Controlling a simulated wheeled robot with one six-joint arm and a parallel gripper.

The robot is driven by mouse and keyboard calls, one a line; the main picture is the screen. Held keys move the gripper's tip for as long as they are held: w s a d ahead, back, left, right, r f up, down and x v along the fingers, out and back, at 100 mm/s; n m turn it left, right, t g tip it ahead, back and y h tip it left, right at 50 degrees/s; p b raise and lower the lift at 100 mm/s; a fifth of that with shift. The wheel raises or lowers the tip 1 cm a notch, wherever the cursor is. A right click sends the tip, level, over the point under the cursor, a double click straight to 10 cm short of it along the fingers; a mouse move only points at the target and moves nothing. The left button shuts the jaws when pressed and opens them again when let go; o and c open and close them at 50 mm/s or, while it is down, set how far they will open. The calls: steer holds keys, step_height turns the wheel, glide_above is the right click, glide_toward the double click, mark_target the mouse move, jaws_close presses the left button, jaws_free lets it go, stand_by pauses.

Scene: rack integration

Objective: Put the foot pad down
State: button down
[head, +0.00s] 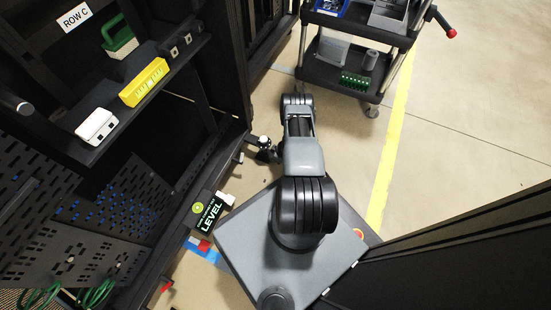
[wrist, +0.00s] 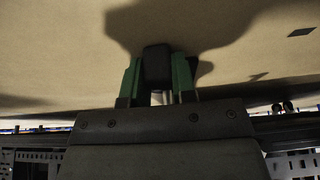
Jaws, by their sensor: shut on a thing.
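In the wrist view, my gripper (wrist: 157,78) has two green fingers closed on a dark, blocky foot pad (wrist: 157,62). Bare beige floor and dark shadows lie behind the pad. I cannot tell from this view whether the pad touches the floor. In the head view, my grey and black arm reaches away beside the rack (head: 225,105). A small dark fitting with a shiny top (head: 264,146) shows beside the arm at the rack's lower edge; I cannot tell what it is. The gripper's fingers cannot be made out in the head view.
A rack shelf (head: 130,95) holds a yellow block (head: 144,82), a white box (head: 97,126) and a green-handled item (head: 119,38). A black LEVEL sign (head: 208,214) lies near the rack's foot. A cart (head: 352,78) stands at the back. Floor (head: 460,130) on the right is clear.

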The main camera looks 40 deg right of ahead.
steer(key=shift+f, duration=0.15)
steer(key=c, duration=0.9)
jaws_free()
